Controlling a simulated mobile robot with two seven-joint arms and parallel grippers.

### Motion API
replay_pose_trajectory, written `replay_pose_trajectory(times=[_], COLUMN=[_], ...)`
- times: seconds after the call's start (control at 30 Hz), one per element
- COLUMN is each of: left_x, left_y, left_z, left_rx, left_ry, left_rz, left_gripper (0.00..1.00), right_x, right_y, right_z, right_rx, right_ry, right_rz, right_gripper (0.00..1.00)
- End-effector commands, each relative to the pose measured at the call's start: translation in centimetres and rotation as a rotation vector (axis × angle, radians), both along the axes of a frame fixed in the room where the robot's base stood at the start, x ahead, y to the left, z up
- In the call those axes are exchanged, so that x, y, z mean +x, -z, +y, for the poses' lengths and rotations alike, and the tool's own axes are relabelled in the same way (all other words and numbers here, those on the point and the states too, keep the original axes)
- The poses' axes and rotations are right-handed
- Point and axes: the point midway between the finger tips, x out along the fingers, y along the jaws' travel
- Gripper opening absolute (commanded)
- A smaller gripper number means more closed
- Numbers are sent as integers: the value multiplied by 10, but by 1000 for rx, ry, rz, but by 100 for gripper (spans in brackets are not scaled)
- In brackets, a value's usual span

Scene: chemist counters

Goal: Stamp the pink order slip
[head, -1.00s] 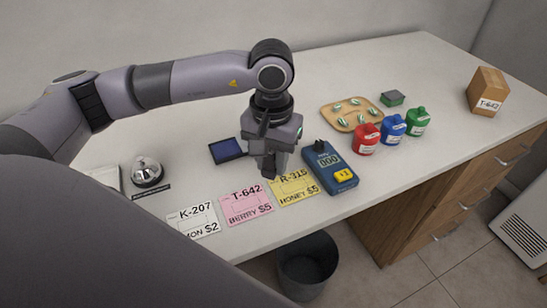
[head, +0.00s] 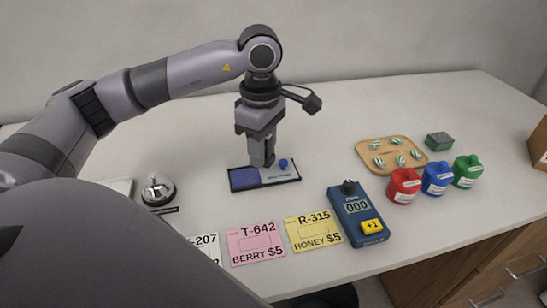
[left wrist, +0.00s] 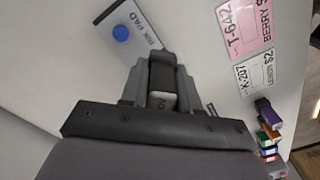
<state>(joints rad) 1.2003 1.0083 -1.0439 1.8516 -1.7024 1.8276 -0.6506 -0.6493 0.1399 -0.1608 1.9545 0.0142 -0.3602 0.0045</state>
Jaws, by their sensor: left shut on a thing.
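The pink order slip (head: 255,243), marked T-642 BERRY $5, lies flat on the counter between the white and yellow slips. Its box looks blank. It also shows at the top right of the left wrist view (left wrist: 240,25). My left gripper (head: 262,158) points down over the ink pad (head: 244,179), behind the slips. It is shut on a small dark and grey block (left wrist: 162,84), which looks like the stamp. The gripper hides much of it, and I cannot tell whether it touches the pad. My right gripper is out of view.
The white slip (head: 207,246) and yellow slip (head: 313,231) flank the pink one. A blue counter device (head: 352,228) stands to their right, then red, blue and green bottles and a wooden board (head: 366,152). The counter behind is clear.

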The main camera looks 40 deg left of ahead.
Motion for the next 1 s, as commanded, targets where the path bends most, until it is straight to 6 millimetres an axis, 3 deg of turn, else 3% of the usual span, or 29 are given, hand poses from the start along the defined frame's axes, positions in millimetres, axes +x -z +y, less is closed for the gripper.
replay_pose_trajectory(times=[0.3, 0.5, 0.77, 1.0], left_x=[-4, -6, -8, -8], left_y=[-4, -8, -8, 8], left_z=[27, 38, 42, 42], left_rx=[1, 0, 0, 1], left_ry=[-458, -662, -754, -754], left_rz=[-4, -6, -6, -5], left_gripper=[11, 11, 11, 11], right_x=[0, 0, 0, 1], right_y=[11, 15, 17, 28], right_z=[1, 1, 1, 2], right_rx=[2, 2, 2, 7], right_ry=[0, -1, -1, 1], right_rz=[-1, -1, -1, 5], right_gripper=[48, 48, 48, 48])
